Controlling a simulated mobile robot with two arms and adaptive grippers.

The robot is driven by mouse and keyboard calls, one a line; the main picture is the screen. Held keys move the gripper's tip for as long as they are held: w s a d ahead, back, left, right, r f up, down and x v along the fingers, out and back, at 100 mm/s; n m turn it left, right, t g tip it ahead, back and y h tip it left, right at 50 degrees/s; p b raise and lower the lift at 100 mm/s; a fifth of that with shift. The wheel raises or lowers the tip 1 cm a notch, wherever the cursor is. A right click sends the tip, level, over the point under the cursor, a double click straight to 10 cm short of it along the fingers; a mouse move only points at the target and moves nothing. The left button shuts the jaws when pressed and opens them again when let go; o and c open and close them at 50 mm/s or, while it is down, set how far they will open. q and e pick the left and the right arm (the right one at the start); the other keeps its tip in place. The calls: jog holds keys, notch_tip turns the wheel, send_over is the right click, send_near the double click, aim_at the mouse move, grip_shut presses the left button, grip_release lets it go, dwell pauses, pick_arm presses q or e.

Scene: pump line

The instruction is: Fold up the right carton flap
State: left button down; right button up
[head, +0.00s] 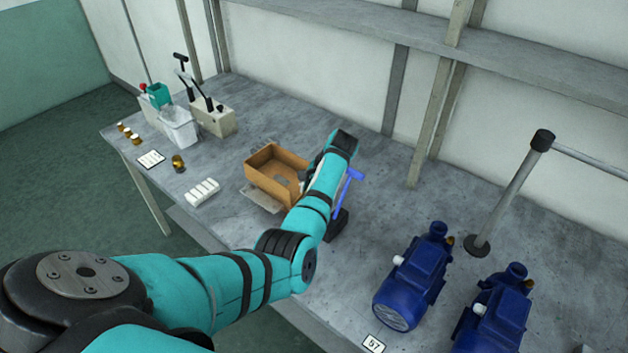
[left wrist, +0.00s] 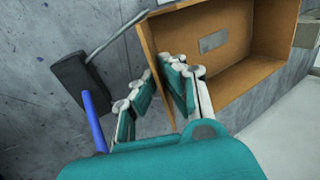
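An open brown carton (head: 272,180) stands on the grey workbench, partly hidden behind my left arm. Its inside and near wall edge fill the upper right of the left wrist view (left wrist: 228,60), with a grey plate on its floor. My left gripper (left wrist: 160,82) is at the carton's right side, its two fingers apart with the carton's brown edge showing between them. I cannot tell whether the fingers touch it. In the head view the fingers are hidden behind my wrist. The right flap cannot be made out separately. My right gripper is not in view.
A black block (head: 338,224) with a blue T-shaped part (head: 354,175) stands close right of my left wrist. Blue motors (head: 413,282) stand to the right. White parts (head: 202,192), a clear bin (head: 180,127) and a lever box (head: 213,117) lie left.

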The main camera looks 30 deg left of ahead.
pick_arm(q)
jog(key=shift+a+r+h+p, duration=0.3)
jog(key=shift+a+r+h, duration=0.1)
jog(key=shift+h, duration=0.1)
jog(key=shift+a+h, duration=0.3)
jog(key=shift+h, duration=0.4)
jog(key=shift+w+a+f+h, duration=0.1)
jog(key=shift+a+h, duration=0.4)
jog(key=shift+h, duration=0.7)
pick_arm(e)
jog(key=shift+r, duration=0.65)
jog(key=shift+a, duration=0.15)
pick_arm(q)
jog(key=c, duration=1.5)
grip_release()
notch_tip(320, 180, up, 12)
jog(key=shift+a, duration=0.15)
